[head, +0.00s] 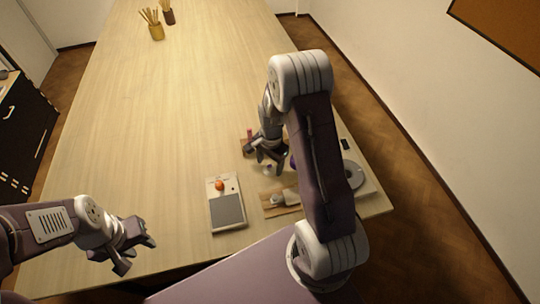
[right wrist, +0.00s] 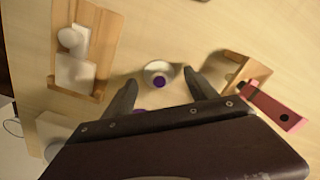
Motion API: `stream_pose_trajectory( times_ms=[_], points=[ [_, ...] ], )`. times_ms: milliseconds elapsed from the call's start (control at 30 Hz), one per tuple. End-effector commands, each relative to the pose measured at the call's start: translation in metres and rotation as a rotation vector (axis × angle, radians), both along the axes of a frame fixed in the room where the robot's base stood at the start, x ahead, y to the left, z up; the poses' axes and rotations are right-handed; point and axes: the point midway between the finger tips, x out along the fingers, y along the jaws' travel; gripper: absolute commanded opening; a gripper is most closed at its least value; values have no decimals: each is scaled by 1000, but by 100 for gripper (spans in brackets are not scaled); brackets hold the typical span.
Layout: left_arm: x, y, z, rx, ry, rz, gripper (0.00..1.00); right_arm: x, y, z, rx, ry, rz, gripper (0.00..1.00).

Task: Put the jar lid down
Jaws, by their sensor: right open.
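What looks like the jar lid, a small white disc with a purple knob (right wrist: 158,76), shows in the right wrist view on the pale table, just beyond my fingertips. In the head view a small whitish shape (head: 268,169) sits below the right gripper. My right gripper (right wrist: 162,90) is open, with one finger either side of the lid and gaps showing between. It also shows in the head view (head: 273,162), low over the table. A purple thing (right wrist: 137,112) is mostly hidden behind the gripper body. My left gripper (head: 137,252) is open and empty near the front left edge.
A wooden tray (right wrist: 106,50) with white pieces lies left of the lid in the wrist view. A wooden holder (right wrist: 253,68) and a pink block (right wrist: 275,107) are close on the right.

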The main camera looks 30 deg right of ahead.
Motion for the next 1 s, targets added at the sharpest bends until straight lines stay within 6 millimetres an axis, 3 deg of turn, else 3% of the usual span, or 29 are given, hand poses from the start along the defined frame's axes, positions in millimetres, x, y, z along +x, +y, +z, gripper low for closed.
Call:
stream_pose_trajectory(
  times_ms=[333,500,667,767,900,1000],
  points=[
    [0,0,-9,0,0,0,36,-1,-1,85,-2,-6,0,66],
    [0,0,-9,0,0,0,36,-3,-2,105,-1,-1,0,66],
    [0,0,-9,0,0,0,36,-4,0,109,-1,-1,11,66],
    [0,0,-9,0,0,0,36,-25,19,108,-8,-13,213,66],
    [0,0,-9,0,0,0,36,-80,57,103,-39,-56,738,66],
    [0,0,-9,0,0,0,36,-112,71,97,-62,-77,1015,66]
  ],
)
